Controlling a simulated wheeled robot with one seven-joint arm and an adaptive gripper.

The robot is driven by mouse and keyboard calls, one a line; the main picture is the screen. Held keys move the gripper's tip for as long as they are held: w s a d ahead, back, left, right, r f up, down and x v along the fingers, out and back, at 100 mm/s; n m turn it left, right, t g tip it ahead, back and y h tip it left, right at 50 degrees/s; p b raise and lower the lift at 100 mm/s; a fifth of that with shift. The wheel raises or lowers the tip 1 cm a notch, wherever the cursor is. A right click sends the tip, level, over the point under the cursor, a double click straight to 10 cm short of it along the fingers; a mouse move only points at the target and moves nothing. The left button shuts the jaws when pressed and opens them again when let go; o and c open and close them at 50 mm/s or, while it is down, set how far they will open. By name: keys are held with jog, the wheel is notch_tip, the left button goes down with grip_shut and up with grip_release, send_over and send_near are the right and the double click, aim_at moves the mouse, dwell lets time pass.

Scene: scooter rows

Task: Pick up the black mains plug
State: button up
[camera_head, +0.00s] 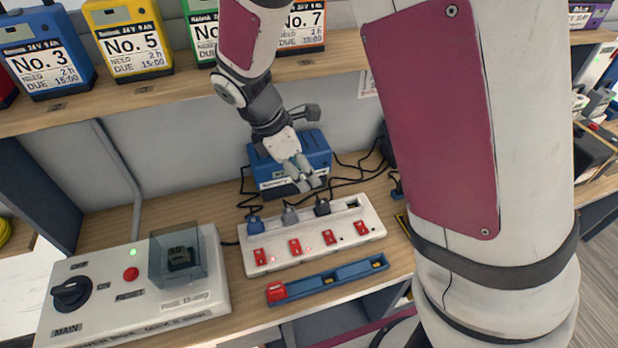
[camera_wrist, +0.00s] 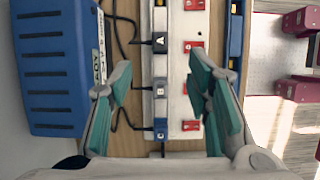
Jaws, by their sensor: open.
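The black mains plug (camera_head: 322,207) stands in the white power strip (camera_head: 373,221), the rightmost of three plugs. In the wrist view the black plug, marked A (camera_wrist: 160,42), is above the gap between my fingertips. A grey plug (camera_head: 290,215), marked B in the wrist view (camera_wrist: 160,91), lies between my fingers in that picture. A blue plug (camera_head: 255,224) is at the left. My gripper (camera_head: 307,180) is open and empty, above and behind the strip. It also shows in the wrist view (camera_wrist: 163,84), its fingers on either side of the strip.
A blue charger box (camera_head: 318,150) stands behind the strip, with black cables around it. A blue tray (camera_head: 345,273) lies in front. A main switch box (camera_head: 95,305) with a clear cover is at the left. A shelf with several batteries runs above.

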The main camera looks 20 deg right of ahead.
aim_at(322, 202)
jog(key=x, duration=1.4)
jog(key=shift+a, duration=0.1)
grip_shut()
